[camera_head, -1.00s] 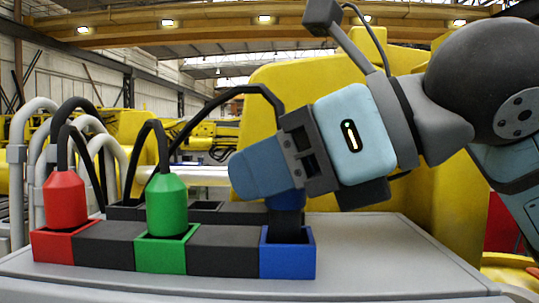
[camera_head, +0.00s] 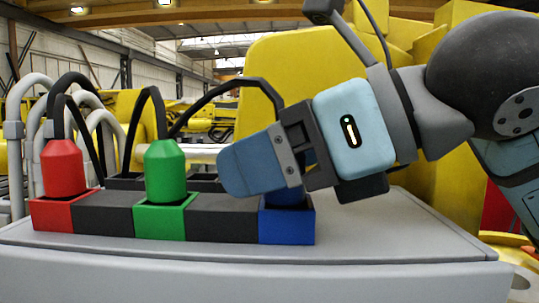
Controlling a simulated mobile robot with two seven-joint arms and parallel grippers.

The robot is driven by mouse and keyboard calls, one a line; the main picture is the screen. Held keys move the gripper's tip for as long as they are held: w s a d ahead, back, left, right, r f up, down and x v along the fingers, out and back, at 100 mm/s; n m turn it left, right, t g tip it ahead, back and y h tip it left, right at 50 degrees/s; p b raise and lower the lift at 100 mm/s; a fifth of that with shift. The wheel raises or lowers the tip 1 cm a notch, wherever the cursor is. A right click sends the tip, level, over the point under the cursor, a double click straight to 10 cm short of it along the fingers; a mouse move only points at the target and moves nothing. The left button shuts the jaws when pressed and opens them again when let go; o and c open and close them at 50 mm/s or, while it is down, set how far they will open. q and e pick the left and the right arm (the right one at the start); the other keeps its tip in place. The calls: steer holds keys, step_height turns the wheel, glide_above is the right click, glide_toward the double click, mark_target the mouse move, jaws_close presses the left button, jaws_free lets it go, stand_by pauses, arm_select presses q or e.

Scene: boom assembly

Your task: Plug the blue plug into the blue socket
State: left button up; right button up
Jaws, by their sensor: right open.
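The blue socket (camera_head: 287,226) is the right-hand box of the row on the grey bench. The blue plug (camera_head: 284,198) is mostly hidden behind my right gripper; its visible lower part stands in the socket's opening. How deep it sits I cannot tell. Its black cable rises behind the gripper and arcs left. My right gripper (camera_head: 252,166) comes in from the right, tilted, just above the socket and in front of the plug. Its jaws are open, with the blue-grey finger pointing left; the far finger is hidden. My left gripper is out of view.
A red plug (camera_head: 63,168) stands in the red socket (camera_head: 52,216), and a green plug (camera_head: 166,170) in the green socket (camera_head: 160,221). Dark blocks lie between the sockets. The grey bench (camera_head: 400,222) is clear to the right. Yellow machinery (camera_head: 310,75) stands behind.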

steer(key=shift+d, duration=0.1)
steer(key=b+v, duration=0.1)
steer(key=v, duration=1.2)
steer(key=shift+s+d+r+b, duration=0.2)
steer(key=shift+d+b, duration=0.1)
steer(key=shift+b, duration=0.1)
